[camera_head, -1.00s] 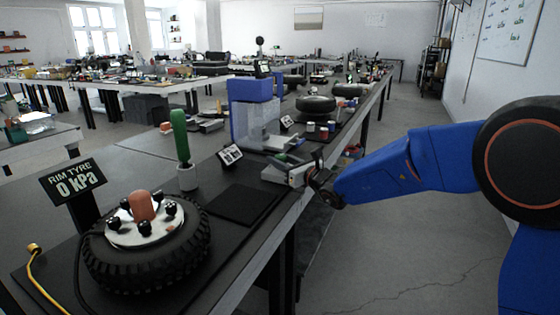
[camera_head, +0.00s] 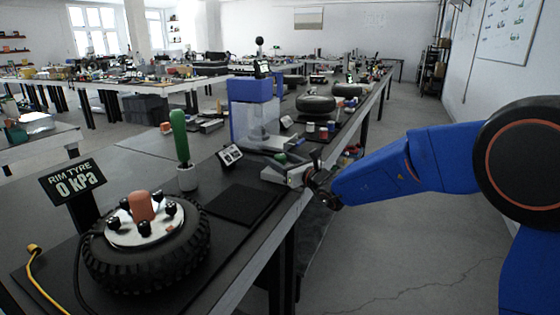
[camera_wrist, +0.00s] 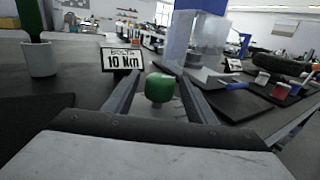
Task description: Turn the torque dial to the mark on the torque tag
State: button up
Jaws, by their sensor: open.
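A rounded green knob, which looks like the torque dial (camera_wrist: 159,88), stands between my gripper's two dark fingers in the wrist view. My gripper (camera_wrist: 158,82) is open, with one finger on each side and a gap visible beside the knob. In the head view, the knob shows as a small green spot (camera_head: 281,158) by my gripper (camera_head: 272,160), partly hidden. The torque tag (camera_wrist: 122,60) reads "BOLTS 10 Nm" and stands behind and left of the knob; it also shows in the head view (camera_head: 230,155). Any marks on the dial are too small to read.
A green-handled tool (camera_head: 180,134) stands upright in a white cup (camera_head: 187,179). A blue-topped clear machine (camera_head: 254,110) stands behind. A dark mat (camera_head: 241,204) lies bare near the bench edge.

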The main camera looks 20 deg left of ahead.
jog(key=v, duration=1.7)
jog(key=shift+d, duration=0.15)
jog(key=s+d+n+g+h, duration=0.3)
jog(key=s+d+n+g, duration=0.3)
jog(key=s+d+n, duration=1.05)
jog(key=s+d+f+n+h, duration=0.4)
jog(key=s+d+f+h, duration=0.2)
jog(key=s+d, duration=0.4)
jog(key=d, duration=0.3)
jog(key=shift+d+f, duration=0.35)
jog(key=shift+f, duration=0.05)
jog(key=s+d+n+h, duration=0.1)
jog(key=s+d+h, duration=0.1)
jog(key=d, duration=0.3)
jog(key=s+d+f+n+t+h, duration=0.1)
jog(key=d+h, duration=0.1)
jog(key=d, duration=0.3)
jog(key=s+d+f+n+h, duration=0.1)
jog(key=s+d+h, duration=0.1)
jog(key=d, duration=0.3)
jog(key=shift+s+d+f+n+t, duration=0.25)
jog(key=shift+s+d+n+t, duration=0.05)
jog(key=shift+s+d+n, duration=0.05)
jog(key=shift+c, duration=0.2)
